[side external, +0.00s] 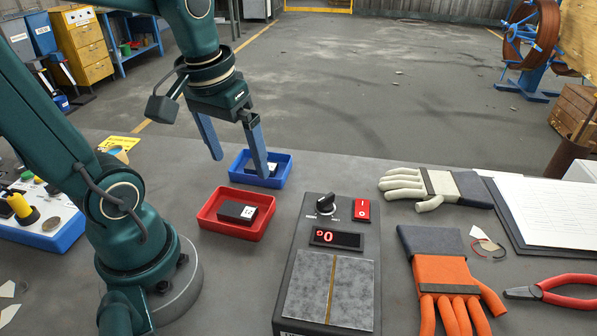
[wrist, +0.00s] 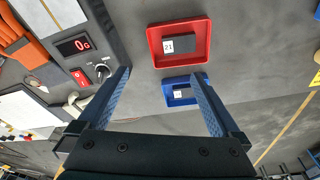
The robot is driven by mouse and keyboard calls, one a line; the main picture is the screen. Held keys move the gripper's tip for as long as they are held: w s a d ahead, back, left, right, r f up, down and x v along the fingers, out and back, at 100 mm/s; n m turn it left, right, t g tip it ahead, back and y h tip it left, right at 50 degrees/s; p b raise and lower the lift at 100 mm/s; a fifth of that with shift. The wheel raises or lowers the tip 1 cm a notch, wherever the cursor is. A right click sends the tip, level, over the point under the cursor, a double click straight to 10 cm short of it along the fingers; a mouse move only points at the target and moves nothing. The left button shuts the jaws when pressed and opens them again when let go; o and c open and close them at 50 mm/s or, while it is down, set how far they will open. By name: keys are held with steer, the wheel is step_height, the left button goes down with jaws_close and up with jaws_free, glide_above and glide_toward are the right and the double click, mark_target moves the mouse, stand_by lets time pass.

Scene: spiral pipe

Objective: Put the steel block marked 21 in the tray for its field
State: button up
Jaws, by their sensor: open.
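The dark steel block marked 21 (wrist: 182,43) lies in the red tray (wrist: 153,47), its white label legible in the wrist view. In the side view the block (side external: 235,210) lies flat in the red tray (side external: 208,222). The blue tray (side external: 281,180) sits just behind the red one and holds another dark labelled block (wrist: 186,93), whose number I cannot read. My gripper (side external: 241,165) is open and empty. Its fingers hang above the blue tray in the side view, one partly hiding the block there. Both fingers also show in the wrist view (wrist: 162,73).
A meter box (side external: 303,217) with a knob, red switch and display reading 0 G stands right of the red tray, its grey plate (side external: 350,290) empty. Gloves (side external: 430,190), pliers (side external: 560,288) and a clipboard (side external: 550,205) lie further right. Bench between trays and meter is clear.

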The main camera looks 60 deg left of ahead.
steer(key=s+d+r+m+t, duration=0.1)
steer(key=d+m+t, duration=0.2)
steer(key=d+m, duration=0.2)
steer(key=shift+s+d+r+t+h, duration=0.15)
steer(key=shift+s+d+t+h, duration=0.2)
steer(key=shift+d, duration=0.25)
stand_by(0.6)
